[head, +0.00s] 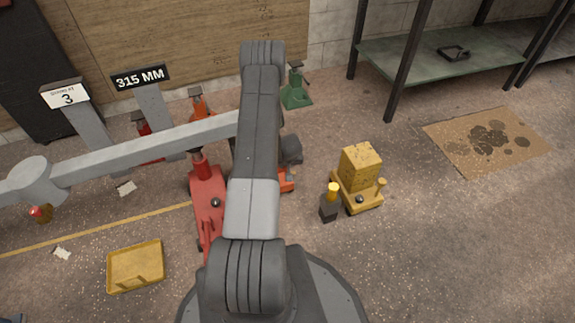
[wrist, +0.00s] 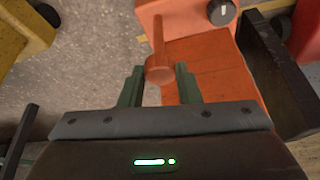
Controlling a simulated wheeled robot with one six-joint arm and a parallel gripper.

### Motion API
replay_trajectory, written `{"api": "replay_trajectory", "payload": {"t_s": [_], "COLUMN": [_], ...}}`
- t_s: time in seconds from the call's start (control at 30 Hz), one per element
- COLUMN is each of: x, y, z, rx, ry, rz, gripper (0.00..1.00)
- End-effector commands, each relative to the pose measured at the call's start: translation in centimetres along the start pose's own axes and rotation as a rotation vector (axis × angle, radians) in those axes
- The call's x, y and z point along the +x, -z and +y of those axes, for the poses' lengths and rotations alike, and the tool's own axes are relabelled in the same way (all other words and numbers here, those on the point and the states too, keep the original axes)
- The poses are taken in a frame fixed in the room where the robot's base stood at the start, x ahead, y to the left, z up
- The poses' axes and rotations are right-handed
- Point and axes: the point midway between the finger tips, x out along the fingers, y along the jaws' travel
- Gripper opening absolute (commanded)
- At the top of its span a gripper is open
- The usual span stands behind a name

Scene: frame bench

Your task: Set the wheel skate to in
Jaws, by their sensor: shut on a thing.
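In the wrist view my gripper (wrist: 159,76) has its two dark green fingers shut on the round end of an orange lever (wrist: 158,40). The lever's shaft runs away from the fingers over an orange body (wrist: 205,72). A dark dial with a white mark (wrist: 222,12) sits on that body's far part. In the head view only a small piece of the orange body (head: 287,185) shows beside my arm, which hides my gripper. I cannot tell for certain whether this orange body is the wheel skate, and no setting label is readable.
A yellow wheeled unit (head: 361,168) and a dark block with a yellow top (head: 328,208) stand right of my arm. A red jack (head: 207,197) is to its left. A green jack (head: 295,93) stands behind. A yellow tray (head: 135,268) lies front left.

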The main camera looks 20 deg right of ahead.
Motion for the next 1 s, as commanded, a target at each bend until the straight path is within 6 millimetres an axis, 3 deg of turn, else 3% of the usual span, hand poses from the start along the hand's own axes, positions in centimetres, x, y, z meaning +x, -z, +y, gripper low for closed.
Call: {"api": "replay_trajectory", "payload": {"t_s": [0.3, 0.7, 0.73, 0.83, 1.0], "x": [0.8, 1.3, 1.3, 1.3, 1.3], "y": [3.1, 3.6, 3.7, 3.6, 3.5], "z": [-0.7, -0.9, -0.9, -0.9, -0.8], "rx": [-0.002, -0.002, -0.002, -0.002, -0.001], "ry": [-0.001, -0.001, -0.001, 0.0, -0.001], "rz": [0.002, 0.009, 0.009, 0.008, 0.005], "gripper": [0.0, 0.0, 0.32, 0.52, 0.52]}}
